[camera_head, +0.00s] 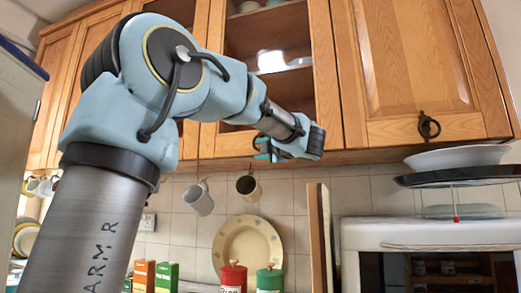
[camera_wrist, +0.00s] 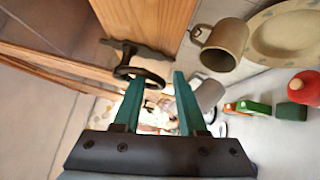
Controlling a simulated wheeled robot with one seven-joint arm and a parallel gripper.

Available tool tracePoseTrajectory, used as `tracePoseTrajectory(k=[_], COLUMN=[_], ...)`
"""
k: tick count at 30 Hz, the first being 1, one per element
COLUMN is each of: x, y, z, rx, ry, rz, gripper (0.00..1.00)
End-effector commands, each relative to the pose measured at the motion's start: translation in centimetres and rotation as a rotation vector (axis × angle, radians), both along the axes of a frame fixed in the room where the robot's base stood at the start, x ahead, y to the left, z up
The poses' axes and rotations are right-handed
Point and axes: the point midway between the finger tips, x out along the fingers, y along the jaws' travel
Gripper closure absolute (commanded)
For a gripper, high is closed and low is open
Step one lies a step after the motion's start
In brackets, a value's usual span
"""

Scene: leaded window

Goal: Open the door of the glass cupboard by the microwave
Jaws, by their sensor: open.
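The glass cupboard door (camera_head: 325,75) is a wooden frame around glass, in the upper middle of the head view, and looks closed. Its wooden frame also shows in the wrist view (camera_wrist: 158,22). A dark ring handle (camera_wrist: 127,72) hangs at the frame in the wrist view; my arm hides it in the head view. My gripper (camera_head: 262,150) is at the door's lower edge. In the wrist view my gripper (camera_wrist: 158,76) is open, its teal fingertips close to the ring. I cannot tell whether a finger is inside the ring. The microwave (camera_head: 440,232) is white, below right.
A solid wooden door (camera_head: 415,65) with a ring handle is to the right. Mugs (camera_head: 199,199) hang under the cupboards, before a plate (camera_head: 230,242) on the tiled wall. A red canister (camera_head: 233,277) and a green one stand below. Dishes (camera_head: 460,157) are stacked above the microwave.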

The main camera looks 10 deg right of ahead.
Motion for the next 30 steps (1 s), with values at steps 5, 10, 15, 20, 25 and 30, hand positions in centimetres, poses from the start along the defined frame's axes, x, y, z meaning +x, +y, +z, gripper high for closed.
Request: tracePoseTrajectory(k=[5, 10, 15, 20, 25, 30], x=[-0.01, -0.03, -0.03, -0.03, -0.03, -0.04], y=[-0.02, -0.02, -0.02, -0.03, -0.03, -0.04], z=[-0.01, 0.0, -0.01, -0.01, -0.02, -0.02], rx=[0.0, 0.0, 0.0, 0.0, 0.0, 0.0], ry=[0.0, 0.0, 0.0, 0.0, 0.0, 0.0], rz=[0.0, 0.0, 0.0, 0.0, 0.0, 0.0], gripper=[0.7, 0.89, 1.0, 1.0, 1.0, 1.0])
